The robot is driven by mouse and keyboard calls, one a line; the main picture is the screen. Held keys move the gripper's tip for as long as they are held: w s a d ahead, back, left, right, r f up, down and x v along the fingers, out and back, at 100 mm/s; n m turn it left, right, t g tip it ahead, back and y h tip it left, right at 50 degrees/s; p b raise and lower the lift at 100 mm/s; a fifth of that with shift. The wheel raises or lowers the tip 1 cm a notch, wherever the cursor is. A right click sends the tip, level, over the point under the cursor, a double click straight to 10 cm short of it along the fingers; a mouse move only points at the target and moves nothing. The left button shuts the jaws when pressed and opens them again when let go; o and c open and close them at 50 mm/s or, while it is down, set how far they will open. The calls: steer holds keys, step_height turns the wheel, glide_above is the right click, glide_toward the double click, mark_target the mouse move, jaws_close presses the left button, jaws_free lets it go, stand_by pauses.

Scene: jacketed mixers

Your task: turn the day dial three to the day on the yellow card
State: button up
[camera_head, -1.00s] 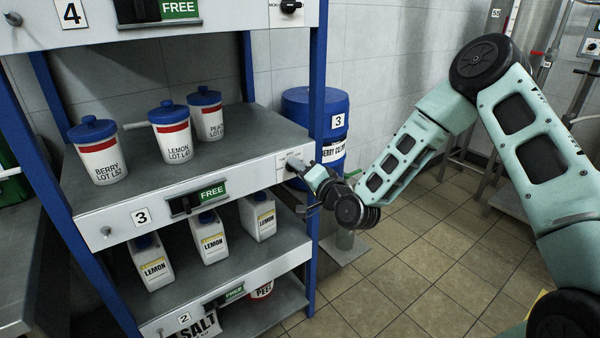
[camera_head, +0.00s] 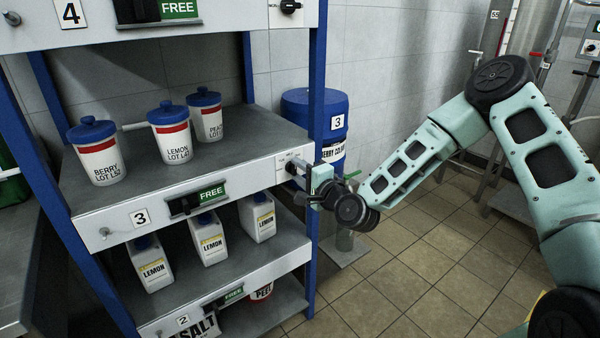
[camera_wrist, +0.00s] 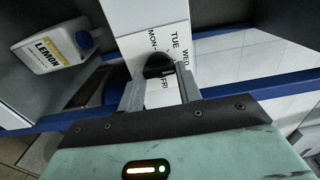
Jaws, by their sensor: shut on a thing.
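Day dial three is a black knob (camera_wrist: 159,66) on the white front strip of the shelf marked 3 (camera_head: 141,217), at its right end. My gripper (camera_wrist: 160,84) is shut on the knob, one finger on each side. In the head view my gripper (camera_head: 298,171) is at the strip's right end and covers most of the dial. I cannot tell which day the knob points to. No yellow card can be made out.
Lidded tubs (camera_head: 178,131) stand on the shelf above the strip, and lemon bottles (camera_head: 211,240) on the shelf below. A blue post (camera_head: 312,235) is close beside my gripper. A blue drum (camera_head: 318,109) stands behind. The tiled floor (camera_head: 420,290) at right is clear.

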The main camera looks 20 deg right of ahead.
steer(key=o, duration=1)
steer(key=shift+p+v, duration=2.7)
steer(key=shift+v, duration=6.05)
